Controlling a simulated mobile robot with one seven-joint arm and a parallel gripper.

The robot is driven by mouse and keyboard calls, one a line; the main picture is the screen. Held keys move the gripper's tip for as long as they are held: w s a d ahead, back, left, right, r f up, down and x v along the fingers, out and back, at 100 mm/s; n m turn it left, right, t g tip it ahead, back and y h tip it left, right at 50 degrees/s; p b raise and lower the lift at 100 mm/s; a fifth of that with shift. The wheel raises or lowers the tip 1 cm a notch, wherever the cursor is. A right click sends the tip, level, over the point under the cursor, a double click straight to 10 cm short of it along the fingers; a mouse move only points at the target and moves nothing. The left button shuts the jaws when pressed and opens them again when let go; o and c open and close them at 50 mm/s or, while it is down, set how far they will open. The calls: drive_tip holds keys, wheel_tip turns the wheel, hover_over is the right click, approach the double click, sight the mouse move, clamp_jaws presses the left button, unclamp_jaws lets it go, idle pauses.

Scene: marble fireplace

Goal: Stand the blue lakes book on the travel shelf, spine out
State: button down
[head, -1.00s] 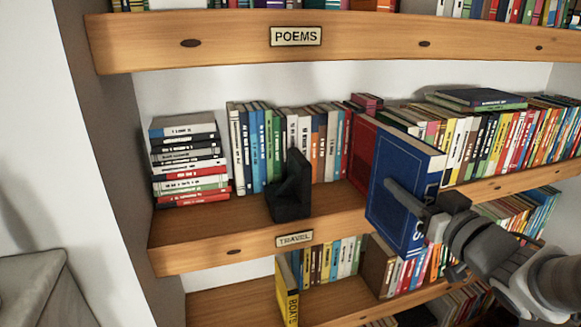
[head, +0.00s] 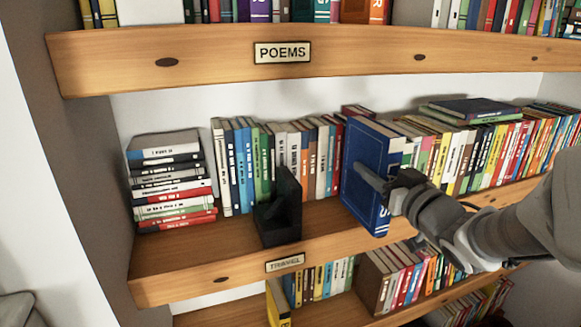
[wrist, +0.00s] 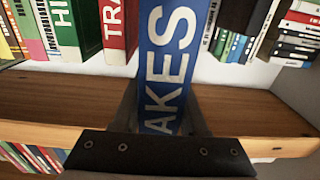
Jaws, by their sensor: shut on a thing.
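The blue lakes book (head: 366,170) is upright, its broad blue cover facing left and its lettered spine toward the room. My gripper (head: 383,190) is shut on it, one finger lying across the cover. In the wrist view the spine (wrist: 167,60) reads "AKES" between the fingers. The book is at the front of the travel shelf (head: 175,262), right of a black bookend (head: 281,212). Its lower end overlaps the shelf's front edge in the head view; I cannot tell whether it touches the board. The "TRAVEL" label (head: 285,263) is on that edge.
A row of upright books (head: 265,160) stands behind the bookend, and a flat stack (head: 172,180) lies at the left. A packed row (head: 480,150) stands right of the blue book. Bare board shows between bookend and blue book. The poems shelf (head: 350,55) is above.

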drive_tip(key=p+x, duration=0.2)
drive_tip(key=x, duration=1)
wheel_tip(320, 180, down, 7)
drive_tip(key=shift+f, duration=0.15)
drive_tip(key=shift+c, duration=2.2)
unclamp_jaws()
